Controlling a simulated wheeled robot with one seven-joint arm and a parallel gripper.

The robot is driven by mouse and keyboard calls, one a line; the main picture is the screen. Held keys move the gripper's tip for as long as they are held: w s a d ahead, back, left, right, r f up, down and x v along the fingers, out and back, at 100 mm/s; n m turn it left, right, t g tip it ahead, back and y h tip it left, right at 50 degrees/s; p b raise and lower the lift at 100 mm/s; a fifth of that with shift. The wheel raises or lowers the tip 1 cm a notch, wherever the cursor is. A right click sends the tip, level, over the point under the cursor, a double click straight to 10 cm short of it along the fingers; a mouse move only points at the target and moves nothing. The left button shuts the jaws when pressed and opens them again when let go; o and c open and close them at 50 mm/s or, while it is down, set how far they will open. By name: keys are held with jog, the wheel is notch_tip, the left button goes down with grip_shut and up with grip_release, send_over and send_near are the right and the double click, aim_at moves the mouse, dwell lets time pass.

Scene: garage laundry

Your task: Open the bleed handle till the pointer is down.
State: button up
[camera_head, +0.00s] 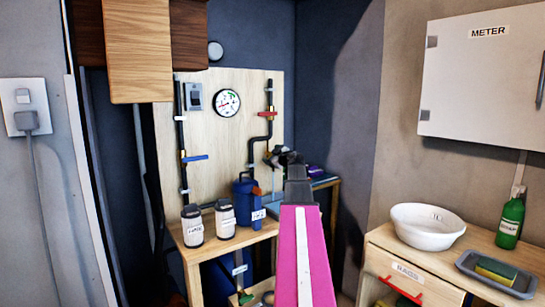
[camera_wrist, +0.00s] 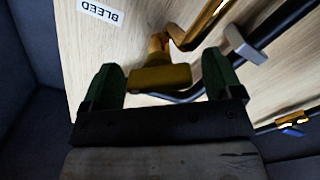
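The yellow bleed handle (camera_wrist: 160,79) shows in the wrist view on a brass fitting beside the upside-down BLEED label (camera_wrist: 101,12). My gripper (camera_wrist: 160,84) is open, with one green finger on each side of the handle and a gap at both sides. In the head view my gripper (camera_head: 283,157) is small and dark at the board's lower right; it hides the bleed handle there. The round white gauge (camera_head: 227,102) hangs on the wooden board (camera_head: 220,150). It has red marks; its pointer is too small to read surely.
A red handle (camera_head: 268,114) and a blue handle (camera_head: 194,158) sit on dark pipes. White-lidded jars (camera_head: 192,227) and a blue filter housing (camera_head: 249,198) stand below, left of my arm. A white bowl (camera_head: 428,227) and green bottle (camera_head: 510,219) stand on the right counter.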

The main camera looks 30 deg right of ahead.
jog(key=shift+s, duration=0.15)
jog(key=s+d, duration=0.1)
jog(key=s, duration=0.9)
jog(key=shift+s+d, duration=0.2)
jog(key=shift+d, duration=0.05)
